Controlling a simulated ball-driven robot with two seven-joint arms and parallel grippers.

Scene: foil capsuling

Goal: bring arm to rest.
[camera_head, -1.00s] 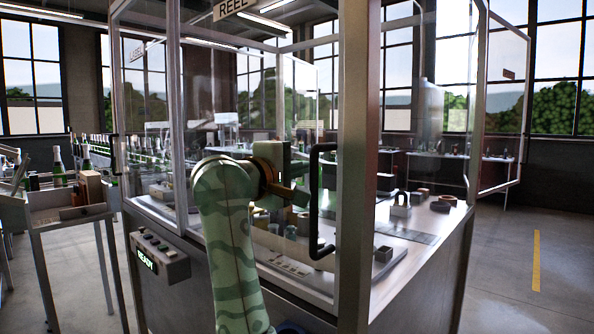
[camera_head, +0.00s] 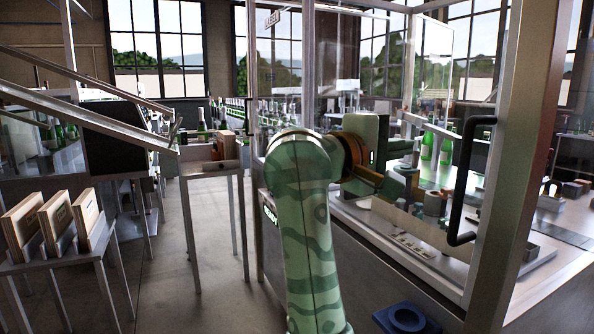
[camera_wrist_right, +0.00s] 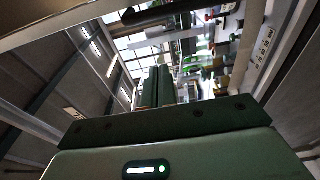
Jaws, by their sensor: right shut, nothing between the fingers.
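My right arm (camera_head: 305,215), in green camouflage, rises in the middle of the head view and bends right at an orange wrist ring. My right gripper (camera_head: 408,180) is at the glass cabinet's front side, in front of the machine deck in the picture; I cannot tell how far inside it reaches. In the right wrist view its two dark green fingers (camera_wrist_right: 157,86) lie together, shut with nothing between them. My left gripper is not in view.
A metal cabinet post (camera_head: 525,150) and black door handle (camera_head: 468,180) stand right of the gripper. Green bottles (camera_head: 445,150) stand beyond it. A small side table (camera_head: 208,168) and a rack with wooden boxes (camera_head: 55,220) are left, with open floor between. A blue round fixture (camera_head: 407,318) is low in front.

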